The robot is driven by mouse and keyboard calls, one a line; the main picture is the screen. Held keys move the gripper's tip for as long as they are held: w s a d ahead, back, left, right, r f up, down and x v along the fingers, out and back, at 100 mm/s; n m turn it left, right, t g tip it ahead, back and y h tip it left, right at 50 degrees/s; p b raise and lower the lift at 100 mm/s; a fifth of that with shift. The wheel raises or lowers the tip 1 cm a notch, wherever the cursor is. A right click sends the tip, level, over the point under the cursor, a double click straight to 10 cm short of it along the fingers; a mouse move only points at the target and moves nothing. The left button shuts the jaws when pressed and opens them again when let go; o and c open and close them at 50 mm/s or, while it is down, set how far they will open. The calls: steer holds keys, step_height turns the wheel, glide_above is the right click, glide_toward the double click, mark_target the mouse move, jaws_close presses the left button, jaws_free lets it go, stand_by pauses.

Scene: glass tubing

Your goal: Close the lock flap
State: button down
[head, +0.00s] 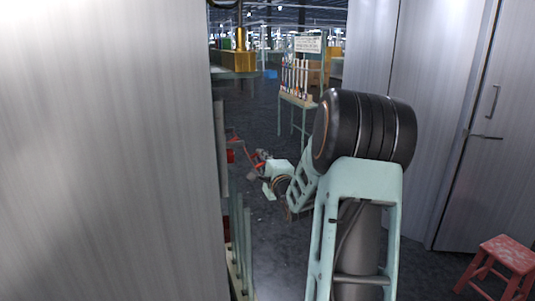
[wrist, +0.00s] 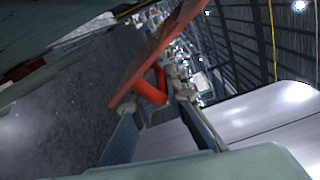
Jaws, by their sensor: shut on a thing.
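A long red plate (wrist: 165,48) with a short red cylinder (wrist: 150,88) beneath it crosses the wrist view diagonally; it looks like the lock flap. My gripper (wrist: 158,92) has its fingers around this red piece, shut on it, just below the plate. In the head view my gripper (head: 259,160) is small and far off, at the end of my pale green arm, with thin red parts (head: 236,146) beside it. What the red piece is mounted on is mostly hidden behind the grey metal panel (head: 105,150), and I cannot tell the flap's angle.
The grey panel fills the left of the head view. A grey cabinet (head: 465,120) stands at right, with a red stool (head: 502,262) before it. A stand with upright tubes (head: 295,78) is behind my arm. Dark floor (head: 262,115) between is open.

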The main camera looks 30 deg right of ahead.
steer(key=a+m, duration=0.2)
steer(key=w+f+m, duration=0.1)
steer(key=shift+a+b, duration=0.3)
steer(key=shift+a, duration=0.1)
steer(key=shift+w+a+f+m, duration=0.15)
steer(key=shift+a+f+m, duration=0.05)
steer(key=shift+a+m, duration=0.65)
steer(key=c, duration=2)
jaws_free()
steer(key=shift+c, duration=0.2)
steer(key=shift+f, duration=0.2)
steer(key=v, duration=1.2)
